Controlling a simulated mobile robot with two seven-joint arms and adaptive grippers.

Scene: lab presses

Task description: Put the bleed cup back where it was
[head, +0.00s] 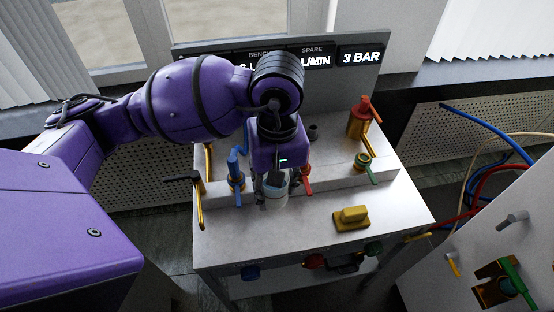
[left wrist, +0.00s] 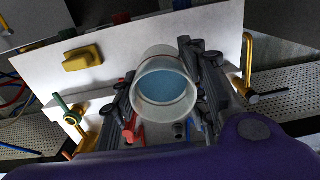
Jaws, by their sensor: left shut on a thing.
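The bleed cup (head: 275,197) is a clear, pale cup near the middle of the bench top in the head view. In the left wrist view the cup (left wrist: 150,108) shows its round rim and blue inside. My left gripper (head: 275,184) comes down from above, with one finger on each side of the cup, and is shut on it. The fingers also flank it in the left wrist view (left wrist: 163,88). I cannot tell whether the cup's base touches the bench. The gripper and wrist hide part of the cup. My right gripper is not in view.
The bench (head: 230,240) carries a blue valve (head: 236,175) left of the cup and a red-handled valve (head: 306,180) close to its right. A yellow block (head: 351,217) stands further right. A green-handled valve (head: 364,164) and a red-topped fitting (head: 361,118) stand behind. The front left bench top is clear.

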